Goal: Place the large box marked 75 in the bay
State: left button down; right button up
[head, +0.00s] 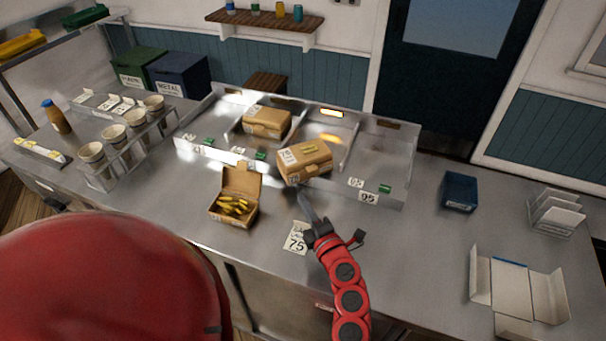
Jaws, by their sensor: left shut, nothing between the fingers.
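A closed brown box (318,153) with a white label sits across the front edge of the metal bay rack (388,150), at its middle bay; the label's number is too small to read surely. A second closed box (268,120) stands further back in the rack, to the left. An open box (223,213) with yellow pieces inside stands on the counter in front. A card marked 75 (296,243) lies on the counter. My left gripper (303,196) is shut and empty, just in front of the first box; I cannot tell whether it touches. My right gripper is not in view.
Price cards marked 95 (368,197) are on the front of the right bay, which looks empty. Cups (114,135) stand at left.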

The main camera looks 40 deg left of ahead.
aim_at(319, 146)
pick_arm(q)
jog(key=w+a+p, duration=0.1)
jog(key=w, duration=0.1)
jog(key=w+a+p, duration=0.1)
jog(key=w+a, duration=0.1)
jog(key=w+a+p, duration=0.1)
jog(key=w+a, duration=0.1)
jog(key=shift+w+a+r, duration=0.1)
jog(key=shift+a+r, duration=0.05)
jog(key=shift+r, duration=0.1)
jog(key=shift+w+a+f, duration=0.1)
jog(key=shift+w+f, duration=0.1)
jog(key=shift+w, duration=0.1)
jog(key=w+a+b, duration=0.1)
jog(key=w+b, duration=0.1)
jog(key=w, duration=0.2)
jog(key=w+a+b, duration=0.1)
jog(key=w+b, duration=0.2)
jog(key=w, duration=0.1)
jog(key=w+a+b, duration=0.1)
jog(key=w+b, duration=0.1)
jog(key=w, duration=0.3)
jog(key=shift+f, duration=0.15)
jog(key=shift+w+a+r+b, duration=0.1)
jog(key=shift+w+r+b, duration=0.2)
jog(key=shift+r, duration=0.05)
jog(key=shift+w, duration=0.1)
jog(key=shift+a+f, duration=0.1)
